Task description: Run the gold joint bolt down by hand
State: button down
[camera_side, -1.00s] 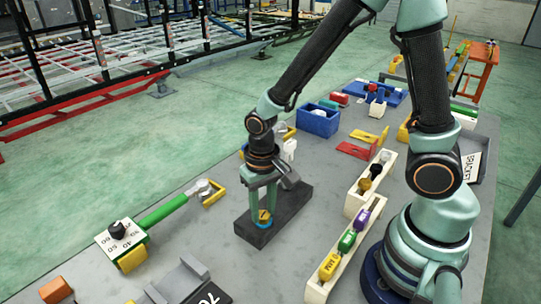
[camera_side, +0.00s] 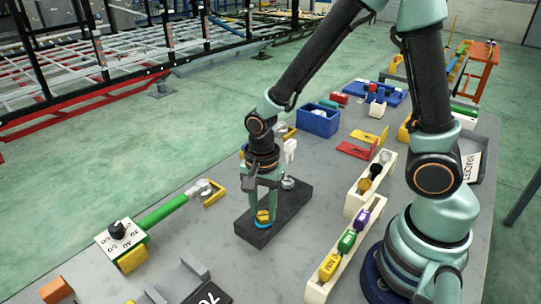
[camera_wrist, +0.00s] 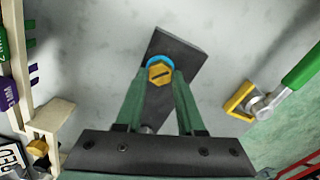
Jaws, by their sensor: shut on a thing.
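The gold joint bolt (camera_wrist: 159,71) stands in a blue ring (camera_side: 239,226) near one end of a dark block (camera_side: 285,213) on the grey table. Its hex head carries a dark line across it in the wrist view. My gripper (camera_side: 263,214) points down over that end, and its two green fingers are shut on the gold bolt head. The fingers hide part of the head in the side view. The bolt's lower part is hidden in the block.
A torque wrench with a green handle (camera_side: 163,213) and a dial box lies to the left. A cream rack (camera_side: 345,255) with yellow, green and purple pieces stands to the right. A blue bin (camera_side: 317,120) is behind. Bare table lies around the block.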

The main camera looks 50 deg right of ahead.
aim_at(264, 215)
jog(key=shift+w+m, duration=0.1)
jog(key=shift+m, duration=1.6)
jog(key=c, duration=0.5)
grip_release()
jog(key=shift+r, duration=0.15)
notch_tip(264, 215, up, 12)
jog(key=shift+f, duration=0.1)
